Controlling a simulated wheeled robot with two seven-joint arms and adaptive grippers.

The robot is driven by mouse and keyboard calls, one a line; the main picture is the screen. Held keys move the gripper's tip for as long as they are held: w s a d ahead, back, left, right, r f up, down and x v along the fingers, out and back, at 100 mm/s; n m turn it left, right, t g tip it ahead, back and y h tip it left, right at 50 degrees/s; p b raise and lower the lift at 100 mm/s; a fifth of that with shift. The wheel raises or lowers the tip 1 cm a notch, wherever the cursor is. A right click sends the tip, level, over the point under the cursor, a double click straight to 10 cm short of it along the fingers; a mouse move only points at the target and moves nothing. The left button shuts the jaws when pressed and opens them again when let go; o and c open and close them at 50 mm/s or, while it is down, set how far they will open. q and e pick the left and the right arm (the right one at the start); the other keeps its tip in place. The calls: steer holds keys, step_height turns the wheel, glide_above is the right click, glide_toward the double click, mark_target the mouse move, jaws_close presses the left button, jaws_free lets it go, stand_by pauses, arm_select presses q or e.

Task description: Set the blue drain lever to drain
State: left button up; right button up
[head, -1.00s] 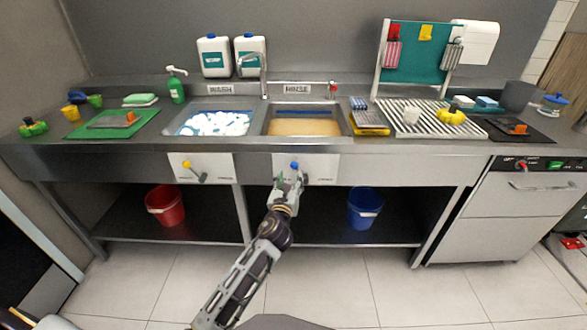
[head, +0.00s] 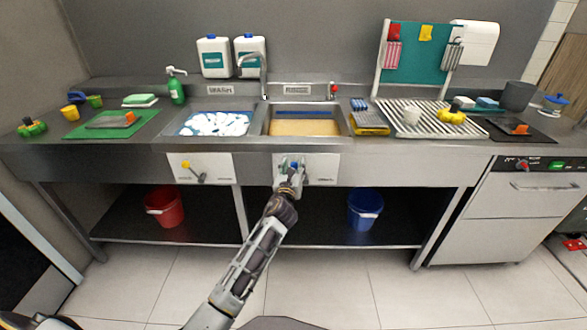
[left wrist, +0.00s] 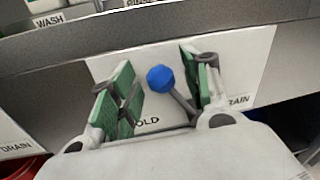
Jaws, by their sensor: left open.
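The blue drain lever shows in the left wrist view as a faceted blue knob (left wrist: 160,78) on a grey shaft, on a white plate under the rinse basin. The shaft runs from lower right up to the knob, which leans to the HOLD side; DRAIN is printed at the plate's right. My left gripper (left wrist: 154,72) is open, its green-padded fingers on either side of the knob, with visible gaps. In the head view my left gripper (head: 291,168) is at the plate (head: 324,169) and partly hides the lever. My right gripper is not in view.
A yellow-knobbed lever (head: 187,166) is on another white plate to the left, under the wash basin (head: 181,125). The rinse basin (head: 346,127) is above my gripper. A red bucket (head: 165,208) and a blue bucket (head: 365,211) stand on the lower shelf.

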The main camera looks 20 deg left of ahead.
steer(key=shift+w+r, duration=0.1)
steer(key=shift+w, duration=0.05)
arm_select(q)
steer(key=shift+c, duration=0.9)
jaws_close()
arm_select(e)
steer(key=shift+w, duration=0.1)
